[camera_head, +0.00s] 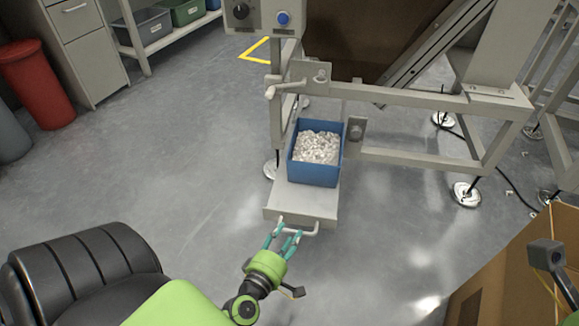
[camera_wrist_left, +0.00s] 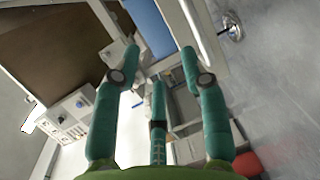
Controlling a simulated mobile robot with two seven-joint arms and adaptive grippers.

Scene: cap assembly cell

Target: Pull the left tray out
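The left tray (camera_head: 285,202) is a flat light-grey slide sticking out from under the machine frame, with a pale bar handle (camera_head: 312,231) on its front. A blue bin (camera_head: 313,173) full of small whitish parts sits on it; some blue also shows in the left wrist view (camera_wrist_left: 150,27). My left gripper (camera_head: 285,234), with teal fingers, is at the handle's left part. In the left wrist view its fingers (camera_wrist_left: 160,58) are spread apart, with nothing clearly held between them. I cannot tell whether they touch the handle.
The machine's legs and rails (camera_head: 430,163) stand right of the tray. A cardboard box (camera_head: 510,285) is at lower right. A red bin (camera_head: 37,85) and a grey cabinet (camera_head: 85,50) are at upper left. The floor around the tray's front is clear.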

